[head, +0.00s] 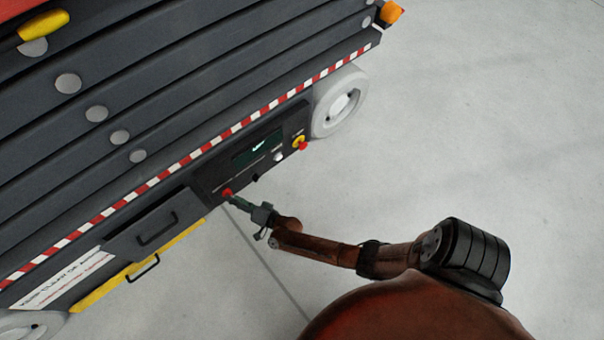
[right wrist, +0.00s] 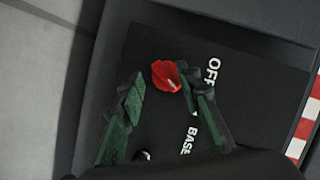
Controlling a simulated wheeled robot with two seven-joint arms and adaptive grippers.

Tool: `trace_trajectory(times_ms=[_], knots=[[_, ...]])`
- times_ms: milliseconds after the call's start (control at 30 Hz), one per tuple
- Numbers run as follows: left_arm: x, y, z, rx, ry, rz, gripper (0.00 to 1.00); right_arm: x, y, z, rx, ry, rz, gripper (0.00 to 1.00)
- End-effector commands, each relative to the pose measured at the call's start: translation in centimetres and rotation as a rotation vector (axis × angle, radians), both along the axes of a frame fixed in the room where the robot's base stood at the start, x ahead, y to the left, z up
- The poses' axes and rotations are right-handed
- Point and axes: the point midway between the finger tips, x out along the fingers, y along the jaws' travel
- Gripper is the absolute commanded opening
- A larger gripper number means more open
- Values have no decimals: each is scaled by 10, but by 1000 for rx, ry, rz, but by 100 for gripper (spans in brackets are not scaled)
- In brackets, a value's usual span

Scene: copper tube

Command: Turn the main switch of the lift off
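The red main switch (head: 227,192) sits at the lower left end of the lift's dark control panel (head: 215,180). In the right wrist view the red switch knob (right wrist: 166,76) has a pale pointer mark, beside white "OFF" and "BASE" lettering. My right gripper (head: 234,199) is at the switch. Its green-padded fingers (right wrist: 167,84) are apart, with the knob between or just beyond their tips. The right-hand fingertip looks very close to the knob; I cannot tell whether it touches. My left gripper is not in view.
The panel also holds a screen (head: 258,148), a pale knob (head: 278,156) and a red-and-yellow emergency stop (head: 299,143). A drawer with a handle (head: 157,229) and a yellow strip (head: 110,285) lie to the left. Grey floor (head: 480,130) is open on the right.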

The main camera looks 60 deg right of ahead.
Motion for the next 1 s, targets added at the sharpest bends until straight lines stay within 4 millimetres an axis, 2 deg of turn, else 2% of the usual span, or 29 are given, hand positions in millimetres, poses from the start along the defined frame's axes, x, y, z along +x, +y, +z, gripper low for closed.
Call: trace_trajectory(times_ms=[33,400,1000], knots=[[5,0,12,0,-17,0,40,-9,-1,10,0,0,-1,29],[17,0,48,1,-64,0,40,-72,-6,24,-16,6,3,29],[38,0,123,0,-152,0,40,-180,-28,-6,-290,235,131,29]])
